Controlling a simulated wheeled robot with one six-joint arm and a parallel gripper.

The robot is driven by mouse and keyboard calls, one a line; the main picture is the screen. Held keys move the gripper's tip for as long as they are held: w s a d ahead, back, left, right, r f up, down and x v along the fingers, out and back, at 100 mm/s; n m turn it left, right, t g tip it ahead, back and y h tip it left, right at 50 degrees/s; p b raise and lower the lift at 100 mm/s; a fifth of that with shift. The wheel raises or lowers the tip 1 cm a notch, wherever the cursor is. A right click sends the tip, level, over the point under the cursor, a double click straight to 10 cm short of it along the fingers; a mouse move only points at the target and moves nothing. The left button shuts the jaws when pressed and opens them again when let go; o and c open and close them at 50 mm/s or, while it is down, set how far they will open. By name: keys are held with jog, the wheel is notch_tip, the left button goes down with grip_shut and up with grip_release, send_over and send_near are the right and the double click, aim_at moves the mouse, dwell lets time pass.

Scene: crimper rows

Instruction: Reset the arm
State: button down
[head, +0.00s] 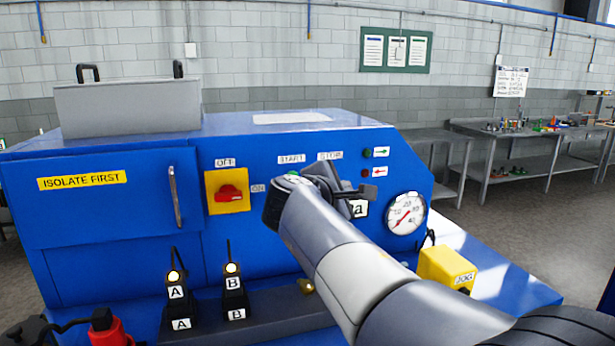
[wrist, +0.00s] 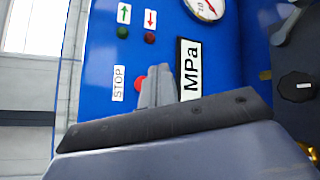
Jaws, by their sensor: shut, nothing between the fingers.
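My arm reaches in from the lower right of the head view, with my gripper (head: 336,184) in front of the control panel of a blue machine (head: 120,220). In the wrist view my gripper (wrist: 160,85) is shut and empty. Its fingers overlap part of a red button (wrist: 139,83) beside the STOP label (wrist: 118,84); I cannot tell whether they touch it. In the head view the START label (head: 291,158) shows above my arm, and my arm hides part of the panel.
A yellow plate with a red rotary switch (head: 229,191) is left of my gripper. A pressure gauge (head: 405,213) and a yellow JOG box (head: 446,268) are to the right. Two tagged black units, A (head: 177,293) and B (head: 234,291), stand on the front ledge. Benches (head: 540,142) stand behind.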

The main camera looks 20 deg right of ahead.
jog(key=shift+s+b, duration=0.35)
jog(key=shift+s, duration=1.65)
jog(key=shift+w, duration=0.15)
